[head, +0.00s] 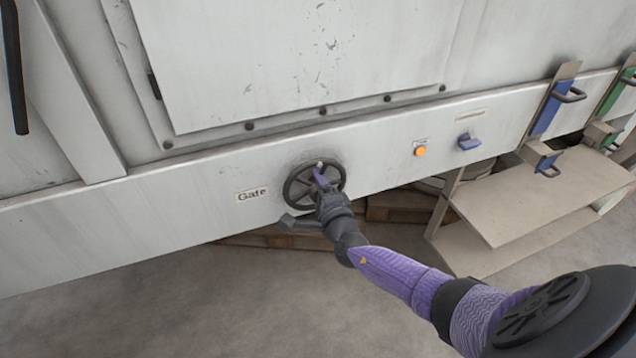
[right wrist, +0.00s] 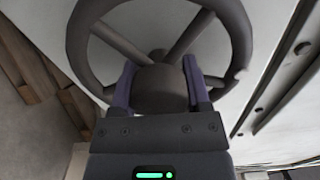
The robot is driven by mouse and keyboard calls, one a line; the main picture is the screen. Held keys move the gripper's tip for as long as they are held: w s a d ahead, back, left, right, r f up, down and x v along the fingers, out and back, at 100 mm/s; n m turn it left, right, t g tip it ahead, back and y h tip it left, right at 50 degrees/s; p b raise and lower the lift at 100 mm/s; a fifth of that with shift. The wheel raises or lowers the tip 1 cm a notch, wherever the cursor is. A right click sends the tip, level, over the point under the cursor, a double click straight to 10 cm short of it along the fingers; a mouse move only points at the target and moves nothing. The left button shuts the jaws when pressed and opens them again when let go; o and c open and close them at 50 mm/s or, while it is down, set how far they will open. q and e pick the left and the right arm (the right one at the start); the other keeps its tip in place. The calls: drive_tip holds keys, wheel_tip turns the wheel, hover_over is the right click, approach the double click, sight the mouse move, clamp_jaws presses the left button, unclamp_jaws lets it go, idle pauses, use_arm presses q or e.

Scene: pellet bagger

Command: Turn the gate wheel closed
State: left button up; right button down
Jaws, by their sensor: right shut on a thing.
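The gate wheel (head: 288,187) is a dark spoked handwheel on the pale machine's lower front beam, right of the "Gate" label (head: 252,194). My right gripper (head: 321,178) reaches it from the lower right, with its fingers at the wheel's middle. In the right wrist view, the wheel's rim (right wrist: 83,45) and spokes show beyond the fingers. The two purple-sided fingers of my right gripper (right wrist: 159,82) are shut on the wheel's thick central hub (right wrist: 160,95), one on each side. The gripper hides part of the wheel's lower side. My left gripper is not in view.
A beige shelf (head: 525,205) with blue and green handled parts juts out at right. Wooden pallets (head: 270,237) lie under the machine. The floor (head: 200,310) in front is clear.

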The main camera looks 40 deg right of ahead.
drive_tip(key=shift+n, duration=0.7)
drive_tip(key=shift+c, duration=0.3)
unclamp_jaws()
drive_tip(key=shift+s+p, duration=0.3)
drive_tip(key=shift+p, duration=0.15)
drive_tip(key=p+v, duration=0.3)
drive_tip(key=v, duration=0.6)
drive_tip(key=shift+s+a, duration=0.15)
